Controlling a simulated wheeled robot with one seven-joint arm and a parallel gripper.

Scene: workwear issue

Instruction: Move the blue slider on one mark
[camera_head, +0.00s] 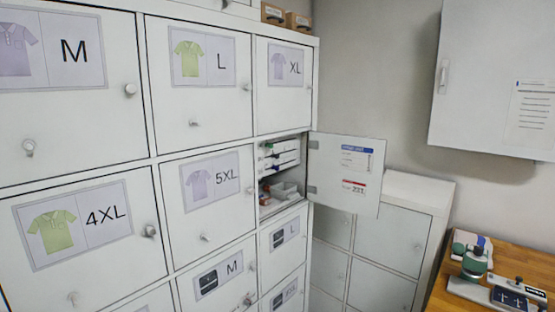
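I cannot clearly make out a blue slider. The open locker door (330,176) carries a blue-marked strip (357,150) at its top and a red-marked strip (354,188) reading something like "221" below. Whether either strip bears a slider or marks is too small to tell. The door stands swung out to the right from a compartment in the locker wall. My gripper is not in view.
The open compartment (262,197) holds shelves with small items. Closed lockers (200,128) with shirt and size labels fill the left. Grey lockers (386,235) stand behind the door. A wooden table (436,290) at lower right bears a green-and-white device (474,266). A wall cabinet (480,80) hangs at upper right.

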